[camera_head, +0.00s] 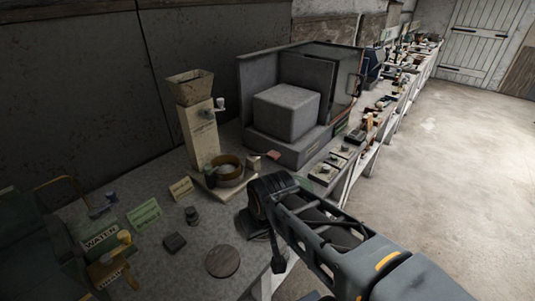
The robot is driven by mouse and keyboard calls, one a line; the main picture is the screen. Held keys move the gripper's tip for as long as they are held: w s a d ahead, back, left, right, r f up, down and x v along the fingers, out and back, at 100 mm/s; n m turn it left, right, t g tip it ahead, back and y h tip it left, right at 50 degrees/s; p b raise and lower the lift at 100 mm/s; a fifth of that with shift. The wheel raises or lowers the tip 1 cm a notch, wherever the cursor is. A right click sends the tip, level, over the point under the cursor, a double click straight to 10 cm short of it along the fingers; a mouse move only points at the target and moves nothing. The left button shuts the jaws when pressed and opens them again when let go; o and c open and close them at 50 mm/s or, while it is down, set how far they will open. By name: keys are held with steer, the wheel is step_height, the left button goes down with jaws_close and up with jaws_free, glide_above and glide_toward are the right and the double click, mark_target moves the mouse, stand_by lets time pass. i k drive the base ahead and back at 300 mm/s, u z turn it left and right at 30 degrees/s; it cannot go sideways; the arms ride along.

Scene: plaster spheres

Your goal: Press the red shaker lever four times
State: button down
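A cream dispenser (201,137) with a flared hopper on top stands on the grey bench, left of centre. A small grey knob or lever (219,104) sticks out from its right side near the top. I cannot make out a clearly red lever on it. A round brown-rimmed bowl (230,178) stands at the dispenser's foot. My arm reaches in from the lower right, and my gripper (256,224) is low over the bench's front edge, in front of and to the right of the bowl. It is dark and partly hidden by my wrist, so its fingers cannot be made out.
A large grey box-like booth (290,145) with a block inside stands right of the dispenser. A dark round disc (223,261), a small dark block (175,243) and a green label (145,215) lie at the front.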

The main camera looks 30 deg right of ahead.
mark_target(273, 155)
steer(key=z, duration=0.05)
steer(key=k, duration=0.5)
steer(key=z, duration=1.7)
steer(key=i, duration=1.65)
steer(key=u, duration=3.2)
